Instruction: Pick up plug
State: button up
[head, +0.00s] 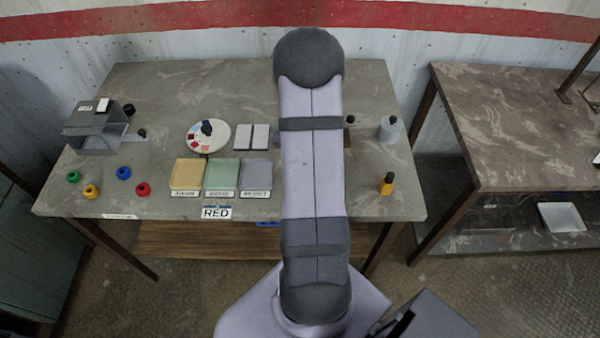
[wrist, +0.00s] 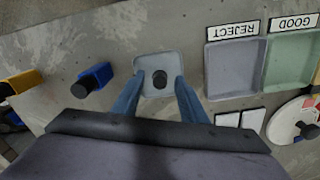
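In the wrist view a black round peg (wrist: 160,79) stands on a pale grey square base (wrist: 160,60). It may be the plug, but I cannot tell for sure. My gripper (wrist: 160,84) is open, with one blue-grey finger on each side of the peg and a gap to both. Whether the fingers are level with the peg or above it is unclear. A blue block with a black end (wrist: 95,78) and a yellow block with a black end (wrist: 25,82) lie to the left. In the head view my arm hides the gripper and the peg.
Yellow (head: 188,173), green (head: 222,173) and grey (head: 257,173) trays stand left of my arm. A round white dial (head: 200,140) is behind them. Coloured rings and a grey housing (head: 95,130) are at far left; a grey canister (head: 390,130) is right.

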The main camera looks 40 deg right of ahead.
grip_shut()
dwell(0.3)
